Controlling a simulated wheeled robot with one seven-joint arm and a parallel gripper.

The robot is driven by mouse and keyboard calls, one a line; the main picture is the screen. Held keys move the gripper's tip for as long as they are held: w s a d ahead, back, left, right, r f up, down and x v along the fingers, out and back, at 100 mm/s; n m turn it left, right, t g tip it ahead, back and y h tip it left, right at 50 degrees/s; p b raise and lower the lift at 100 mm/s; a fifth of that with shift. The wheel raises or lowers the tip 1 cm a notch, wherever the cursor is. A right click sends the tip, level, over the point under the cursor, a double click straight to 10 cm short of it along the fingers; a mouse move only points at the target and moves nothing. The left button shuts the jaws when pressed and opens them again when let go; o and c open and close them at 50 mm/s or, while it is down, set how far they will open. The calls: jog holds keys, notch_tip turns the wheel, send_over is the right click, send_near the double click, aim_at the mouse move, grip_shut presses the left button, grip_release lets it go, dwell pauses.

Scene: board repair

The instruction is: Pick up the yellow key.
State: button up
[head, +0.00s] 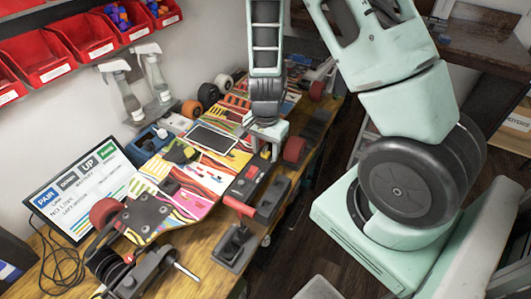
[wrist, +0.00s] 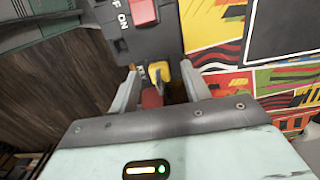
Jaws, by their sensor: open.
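The yellow key (wrist: 158,69) shows in the wrist view at the near edge of a dark switch box (wrist: 113,20) marked ON. My gripper (wrist: 160,84) is open, with one finger on each side of the key and a visible gap to each. A small red part (wrist: 151,97) lies between the fingers, nearer the palm. In the head view my gripper (head: 266,150) points down beside the switch box (head: 246,187). I cannot make out the key in the head view.
The colourful skateboard deck (head: 190,198) lies along the wooden bench (head: 190,262). A black joystick (head: 235,243) and red wheel (head: 294,149) are near the gripper. Dark floor lies right.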

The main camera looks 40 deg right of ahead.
aim_at(266, 146)
grip_shut()
notch_tip(266, 146, up, 10)
jog(key=shift+p, duration=0.65)
